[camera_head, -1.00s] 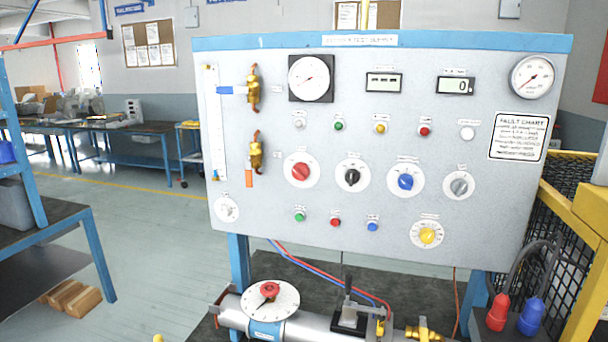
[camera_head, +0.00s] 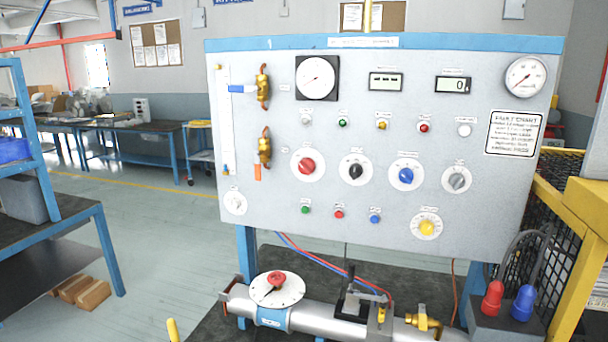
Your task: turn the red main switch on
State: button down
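A red rotary knob (camera_head: 307,166) sits on a round white plate on the grey control panel (camera_head: 300,228), at the left end of a row of large knobs. Its label is too small to read, so I cannot tell whether it is the main switch or how it is set. A small red button (camera_head: 339,214) and a red lamp or button (camera_head: 424,128) are also on the panel. Another red handle (camera_head: 276,282) sits on a white dial on the pipe below. My gripper is not in view, and nothing I can identify as it touches the panel.
Black (camera_head: 355,170), blue (camera_head: 406,175), grey (camera_head: 457,180) and yellow (camera_head: 427,227) knobs are close by. Brass valves (camera_head: 264,147) stick out on the left. A yellow guard frame (camera_head: 585,240) stands at right.

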aim_at(307, 166)
jog(key=k, duration=1.65)
jog(key=u, duration=0.2)
jog(key=i, duration=1.3)
jog(key=u, duration=1.25)
jog(key=i, duration=0.55)
jog(key=u, duration=0.25)
